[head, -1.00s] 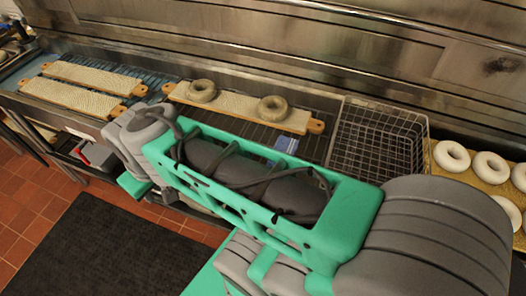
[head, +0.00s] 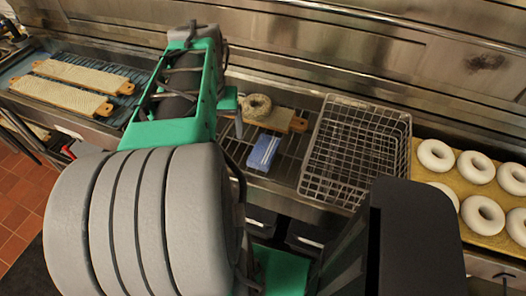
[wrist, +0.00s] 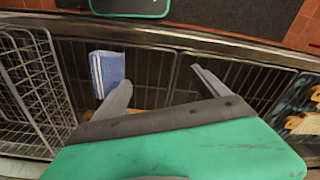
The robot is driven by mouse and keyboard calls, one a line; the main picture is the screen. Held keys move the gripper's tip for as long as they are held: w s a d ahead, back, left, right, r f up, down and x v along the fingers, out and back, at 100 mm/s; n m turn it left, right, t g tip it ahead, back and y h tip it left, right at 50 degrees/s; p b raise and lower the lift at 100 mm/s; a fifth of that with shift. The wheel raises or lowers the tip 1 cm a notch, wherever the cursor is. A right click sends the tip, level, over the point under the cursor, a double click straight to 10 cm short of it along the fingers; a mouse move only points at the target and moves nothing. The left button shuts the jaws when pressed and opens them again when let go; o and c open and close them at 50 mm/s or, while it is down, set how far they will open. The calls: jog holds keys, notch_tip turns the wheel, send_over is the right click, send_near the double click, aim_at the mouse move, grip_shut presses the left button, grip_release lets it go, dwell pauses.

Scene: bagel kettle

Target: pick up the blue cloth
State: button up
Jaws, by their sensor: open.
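The blue cloth (head: 263,151), folded with a white stripe, lies on the dark wire grate between the wooden board and the wire basket. In the wrist view the cloth (wrist: 106,72) lies to the left of the space between my fingers, just beyond the left finger. My gripper (wrist: 160,78) is open with nothing between its fingers, above the grate.
The empty wire basket (head: 355,150) stands right of the cloth. Pale bagels (head: 483,214) fill a tray at the right. Two more boards (head: 80,73) lie at the left.

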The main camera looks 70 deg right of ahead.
aim_at(264, 148)
jog(key=s+d+m, duration=0.1)
jog(key=s, duration=0.2)
jog(key=s+d+m, duration=0.1)
jog(key=s, duration=0.3)
jog(key=s+d+m, duration=0.1)
jog(key=s+m, duration=0.1)
jog(key=s, duration=0.1)
jog(key=shift+s+d+f+y, duration=0.15)
jog(key=shift+s+d+y, duration=0.15)
jog(key=shift+d+y, duration=0.1)
notch_tip(264, 148, down, 8)
jog(key=shift+s+r+p, duration=0.15)
jog(key=shift+r+p, duration=0.1)
jog(key=shift+p, duration=0.25)
jog(key=c, duration=1.5)
jog(key=shift+o, duration=0.2)
jog(key=shift+d+r, duration=0.1)
jog(key=shift+r, duration=0.05)
jog(key=shift+r, duration=0.3)
notch_tip(264, 148, up, 3)
jog(key=shift+s+f, duration=0.15)
jog(key=s+a+r+b, duration=0.2)
jog(key=s+a+r, duration=0.7)
jog(key=s, duration=0.1)
jog(key=shift+a+r, duration=0.2)
jog(key=shift+a, duration=0.1)
